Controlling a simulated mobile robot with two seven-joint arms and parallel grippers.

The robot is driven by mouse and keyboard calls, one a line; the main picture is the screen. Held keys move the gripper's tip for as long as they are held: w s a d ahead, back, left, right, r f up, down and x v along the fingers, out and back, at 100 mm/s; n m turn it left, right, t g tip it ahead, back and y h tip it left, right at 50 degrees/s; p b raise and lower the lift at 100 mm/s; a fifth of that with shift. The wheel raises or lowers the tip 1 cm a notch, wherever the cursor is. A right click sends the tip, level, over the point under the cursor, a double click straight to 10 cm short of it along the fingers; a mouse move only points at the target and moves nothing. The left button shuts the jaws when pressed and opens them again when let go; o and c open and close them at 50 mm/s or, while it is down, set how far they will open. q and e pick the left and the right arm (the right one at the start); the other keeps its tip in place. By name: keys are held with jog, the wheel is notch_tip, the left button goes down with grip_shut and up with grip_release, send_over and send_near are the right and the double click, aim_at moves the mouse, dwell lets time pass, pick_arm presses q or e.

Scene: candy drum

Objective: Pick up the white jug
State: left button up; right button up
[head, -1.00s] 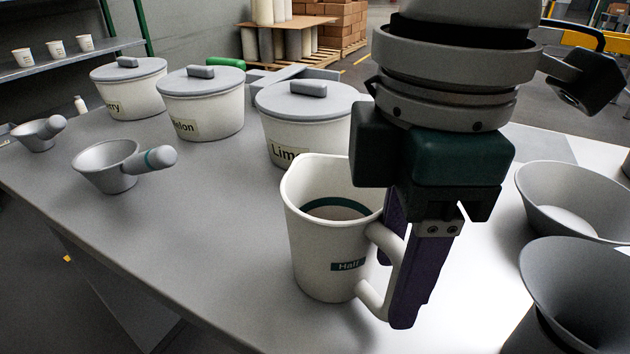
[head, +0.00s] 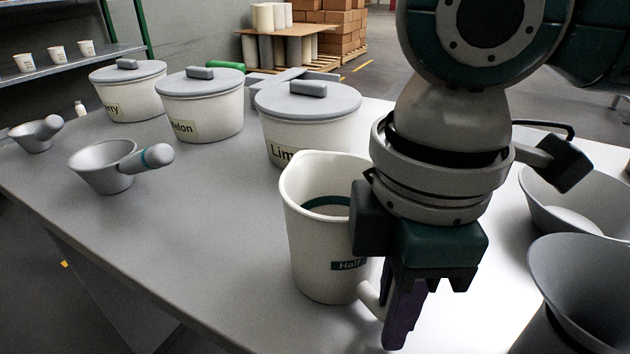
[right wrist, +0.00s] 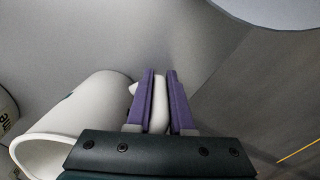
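The white jug (head: 318,240) stands upright on the table, with a dark label and a teal band showing inside its rim. Its handle is on the right side, mostly hidden by my right gripper in the head view. My right gripper (head: 402,325) is at the handle, pointing down. In the right wrist view, its purple fingers (right wrist: 161,100) lie close on both sides of the white handle (right wrist: 160,106), seemingly shut on it. The jug's body (right wrist: 85,105) lies to the left there. My left gripper is not in view.
Lidded pots stand behind, including the Lime pot (head: 308,112) and the melon pot (head: 200,105). A grey scoop (head: 103,165) lies on the left of the table (head: 215,240). Grey bowls (head: 585,290) stand at right.

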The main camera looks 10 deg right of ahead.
grip_shut()
dwell(1.0)
jog(key=shift+r, duration=0.1)
jog(key=shift+r, duration=0.6)
notch_tip(320, 180, up, 19)
jog(key=p, duration=0.4)
jog(key=shift+f+p, duration=0.15)
jog(key=shift+p, duration=0.2)
